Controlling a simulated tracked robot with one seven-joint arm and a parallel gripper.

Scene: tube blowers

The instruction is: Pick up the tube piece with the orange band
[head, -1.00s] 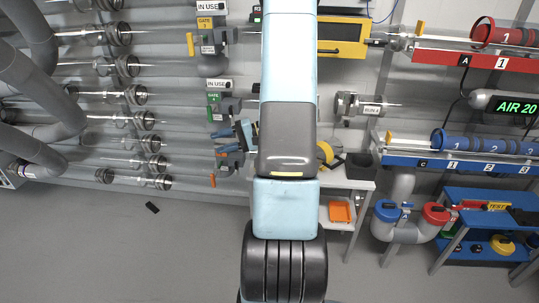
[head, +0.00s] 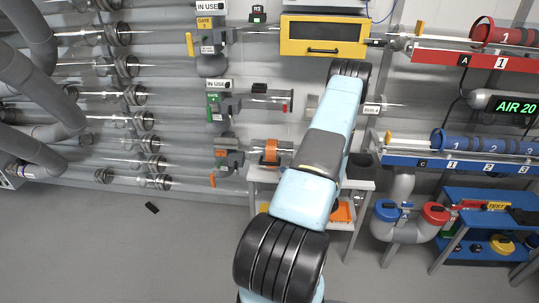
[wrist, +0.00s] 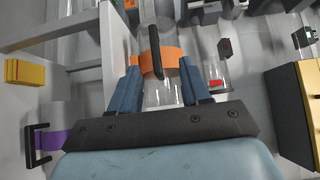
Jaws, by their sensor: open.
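The clear tube piece with the orange band (head: 270,152) lies sideways at the lowest gate valve (head: 229,157) in the head view, at the left end of the white bench. In the wrist view the orange band (wrist: 177,62) crosses ahead of my gripper (wrist: 159,68). Its blue fingers are apart, one on each side of the clear tube. A dark upright bar (wrist: 155,52) covers part of the band. I cannot tell whether either finger touches the tube. In the head view my gripper is hidden behind my arm.
A second clear tube with a red end (head: 285,105) sits above, at the green-tagged gate; its red part (wrist: 217,83) shows right of my fingers. A white bench (head: 262,176) stands below. A yellow-fronted cabinet (head: 322,36) hangs above.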

